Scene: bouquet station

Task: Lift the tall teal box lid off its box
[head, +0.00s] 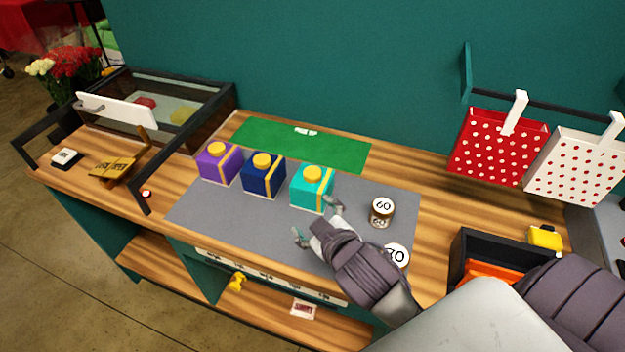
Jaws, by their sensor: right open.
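The teal box (303,198) stands upright on the grey mat in the middle of the counter. Its lid (312,174) is on top, with a yellow round knob and a yellow ribbon band. It is the rightmost of three lidded boxes in a row. My right gripper (316,220) is open and empty, just in front of the teal box, with its fingers spread towards it. One fingertip is near the box's lower right corner; I cannot tell if it touches. My left gripper is not in view.
A navy box (264,178) and a purple box (220,165) stand left of the teal box. A weight marked 60 (381,211) is to the right, and one marked 70 (398,255) lies by my right arm. A green mat (340,152) is clear behind.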

